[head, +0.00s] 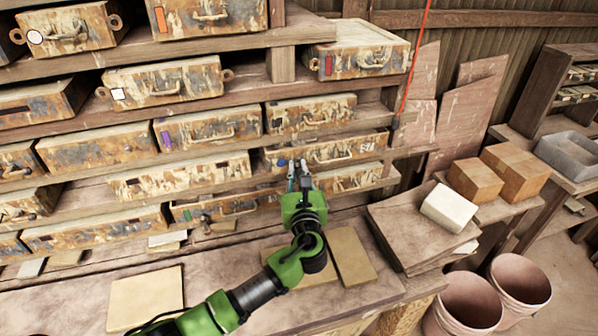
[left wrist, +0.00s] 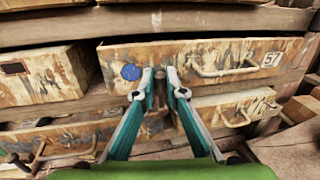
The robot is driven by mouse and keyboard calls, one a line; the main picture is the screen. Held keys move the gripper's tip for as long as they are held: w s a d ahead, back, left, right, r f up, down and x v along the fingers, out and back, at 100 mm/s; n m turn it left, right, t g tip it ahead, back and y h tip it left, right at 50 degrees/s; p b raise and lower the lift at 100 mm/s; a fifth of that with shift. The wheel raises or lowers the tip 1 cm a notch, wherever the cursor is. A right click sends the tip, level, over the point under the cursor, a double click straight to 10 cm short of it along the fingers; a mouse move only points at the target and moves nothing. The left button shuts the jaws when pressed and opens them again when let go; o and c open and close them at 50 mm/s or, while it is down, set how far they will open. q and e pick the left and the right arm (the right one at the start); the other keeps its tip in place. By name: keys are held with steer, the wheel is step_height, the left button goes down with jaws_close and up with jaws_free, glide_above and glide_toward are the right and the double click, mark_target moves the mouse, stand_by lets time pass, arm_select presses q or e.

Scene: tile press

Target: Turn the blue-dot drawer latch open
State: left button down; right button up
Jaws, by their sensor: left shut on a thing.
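The blue-dot drawer (head: 345,150) is a weathered, rust-stained drawer in the shelf rack. Its blue dot (head: 282,162) is at its front's left end, and shows in the left wrist view (left wrist: 130,72) just left of my fingers. The drawer front (left wrist: 205,52) also has a bar handle (left wrist: 225,69) and a "57" label. My left gripper (head: 298,172) reaches to the drawer front beside the dot. Its fingertips (left wrist: 160,78) are shut on the small latch (left wrist: 160,97), which they mostly hide; its turn angle is unclear. My right gripper is not in view.
Other stained drawers fill the rack, one close left (left wrist: 45,73) and one below (left wrist: 225,108). The bench (head: 230,270) below holds flat tiles (head: 145,298). Stacked boards with a pale block (head: 449,207) stand right, with buckets (head: 520,280) on the floor.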

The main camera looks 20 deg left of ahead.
arm_select(q)
steer(key=a+n+b, duration=0.1)
steer(key=n+b, duration=0.1)
steer(key=b, duration=0.1)
steer(key=s+f+n+y+b, duration=0.1)
steer(key=n+b, duration=0.2)
steer(key=b, duration=0.1)
steer(key=s+a+f+n+b, duration=0.1)
steer(key=n+b, duration=0.2)
steer(key=shift+a+f+t+b, duration=0.25)
steer(key=shift+a+t+b, duration=0.05)
steer(key=shift+a+b, duration=0.05)
steer(key=shift+s+a+f+n+y+b, duration=0.2)
steer(key=shift+f+n+y+b, duration=0.35)
steer(key=shift+n+b, duration=1.75)
steer(key=shift+s+a+f+n+y+b, duration=0.1)
steer(key=shift+a+f+n+y+b, duration=0.35)
steer(key=shift+n+b, duration=1.9)
steer(key=shift+s+a+f+n+y+b, duration=0.1)
steer(key=shift+f+n+y+b, duration=0.7)
steer(key=shift+b, duration=2.5)
steer(key=shift+n+h, duration=0.3)
steer(key=shift+n, duration=0.15)
steer(key=c, duration=2.2)
jaws_free()
step_height(320, 180, up, 10)
glide_above(284, 170)
steer(key=s, duration=0.4)
steer(key=shift+s+d, duration=0.15)
